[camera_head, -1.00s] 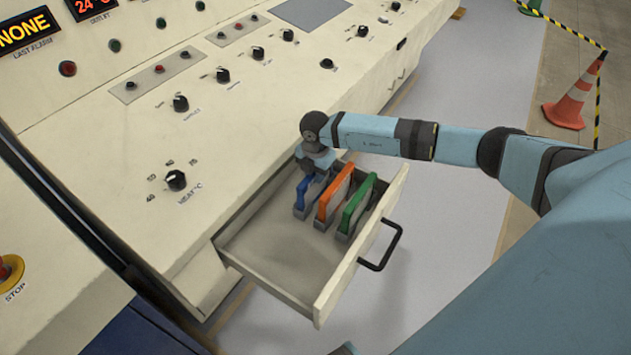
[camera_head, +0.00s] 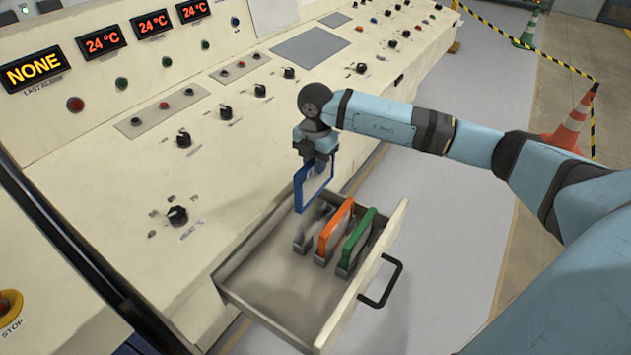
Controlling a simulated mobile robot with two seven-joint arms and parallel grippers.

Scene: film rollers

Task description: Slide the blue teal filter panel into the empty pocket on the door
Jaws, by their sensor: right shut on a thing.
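The blue-framed filter panel (camera_head: 300,194) hangs upright from my right gripper (camera_head: 318,166), which is shut on its top edge. My left gripper is not in view.
The cream console (camera_head: 120,225) with knobs, buttons and temperature displays fills the left and back. The drawer handle (camera_head: 381,283) juts out to the right. A traffic cone (camera_head: 571,121) and striped tape stand at the far right. The floor right of the drawer is clear.

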